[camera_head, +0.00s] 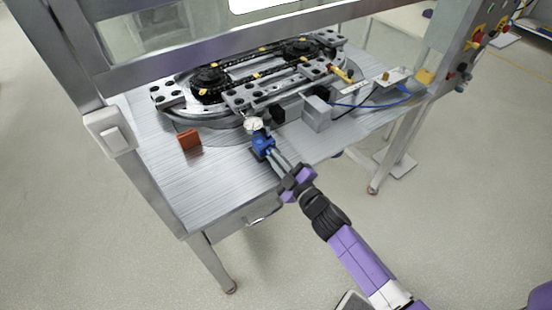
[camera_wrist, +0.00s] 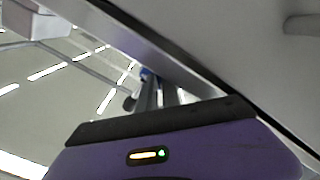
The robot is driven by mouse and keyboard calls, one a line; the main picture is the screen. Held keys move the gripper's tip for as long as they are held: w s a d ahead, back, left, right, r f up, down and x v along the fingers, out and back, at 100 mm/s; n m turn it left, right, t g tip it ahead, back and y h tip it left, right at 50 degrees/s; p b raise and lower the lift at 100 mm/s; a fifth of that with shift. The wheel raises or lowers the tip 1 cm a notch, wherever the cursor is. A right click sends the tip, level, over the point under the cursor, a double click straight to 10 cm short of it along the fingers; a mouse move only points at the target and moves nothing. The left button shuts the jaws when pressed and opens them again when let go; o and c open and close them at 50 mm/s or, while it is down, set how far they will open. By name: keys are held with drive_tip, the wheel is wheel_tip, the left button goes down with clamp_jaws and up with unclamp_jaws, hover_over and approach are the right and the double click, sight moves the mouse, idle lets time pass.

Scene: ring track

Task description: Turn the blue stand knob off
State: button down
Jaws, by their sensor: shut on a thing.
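The blue stand (camera_head: 262,142) stands near the front edge of the metal table, with a round white dial gauge (camera_head: 253,124) above it. My gripper (camera_head: 272,155) reaches in from the lower right, its long thin fingers shut at the front of the blue stand. The fingertips cover the knob, so its turn position cannot be told. In the wrist view a small bit of blue (camera_wrist: 147,72) shows at the far end of the fingers.
The oval ring track (camera_head: 250,75) lies behind the stand. An orange-brown block (camera_head: 189,140) is to the left and a grey box (camera_head: 317,113) to the right. A frame post with a white switch (camera_head: 112,132) stands at the left. The table's front left is bare.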

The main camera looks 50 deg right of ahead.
drive_tip(key=shift+r, duration=0.15)
drive_tip(key=c, duration=1.8)
unclamp_jaws()
drive_tip(key=b+v, duration=0.1)
drive_tip(key=v, duration=0.6)
drive_tip(key=shift+s+a, duration=0.15)
drive_tip(key=shift+s, duration=0.25)
